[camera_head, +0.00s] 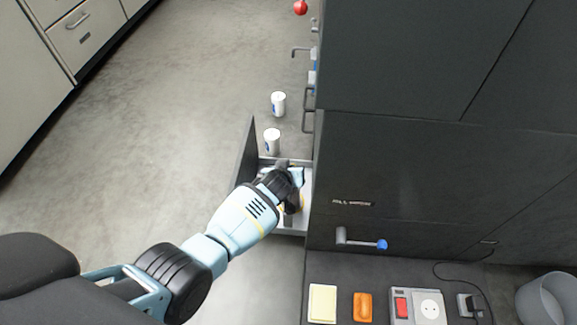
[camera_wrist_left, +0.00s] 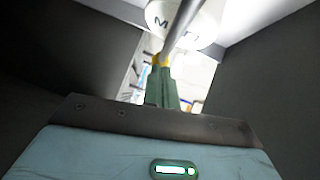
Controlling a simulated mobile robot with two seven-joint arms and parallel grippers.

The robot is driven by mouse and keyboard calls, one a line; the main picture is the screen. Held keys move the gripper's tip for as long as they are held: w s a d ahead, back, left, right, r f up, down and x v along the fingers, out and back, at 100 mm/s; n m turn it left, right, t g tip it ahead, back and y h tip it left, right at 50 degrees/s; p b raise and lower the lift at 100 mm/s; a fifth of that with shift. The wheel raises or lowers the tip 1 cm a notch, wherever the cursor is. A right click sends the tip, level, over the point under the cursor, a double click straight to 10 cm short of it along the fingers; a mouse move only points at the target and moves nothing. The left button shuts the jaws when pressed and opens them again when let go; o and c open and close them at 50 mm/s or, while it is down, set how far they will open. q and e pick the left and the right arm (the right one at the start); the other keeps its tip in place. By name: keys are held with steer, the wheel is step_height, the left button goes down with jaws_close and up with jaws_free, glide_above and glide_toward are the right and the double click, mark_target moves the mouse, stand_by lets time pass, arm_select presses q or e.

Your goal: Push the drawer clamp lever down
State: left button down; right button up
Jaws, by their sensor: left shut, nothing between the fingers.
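An open drawer (camera_head: 246,150) sticks out of the dark cabinet in the head view. My left gripper (camera_head: 290,185) reaches down over its inside and hides much of it. In the left wrist view, the fingers (camera_wrist_left: 162,78) are shut with nothing between them. A slim grey metal bar (camera_wrist_left: 184,24) runs in front of a white round lidded thing close to the fingertips; whether it is the clamp lever or touches the fingers I cannot tell. A grey lever with a blue knob (camera_head: 381,244) sits on the cabinet, lying to the right. My right gripper is not in view.
Two white cans (camera_head: 278,103) (camera_head: 272,140) stand near the drawer. Dark walls flank the gripper in the wrist view. The floor at left is clear.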

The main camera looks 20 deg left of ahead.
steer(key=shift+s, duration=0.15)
arm_select(q)
steer(key=shift+r, duration=0.15)
steer(key=shift+r+p, duration=0.65)
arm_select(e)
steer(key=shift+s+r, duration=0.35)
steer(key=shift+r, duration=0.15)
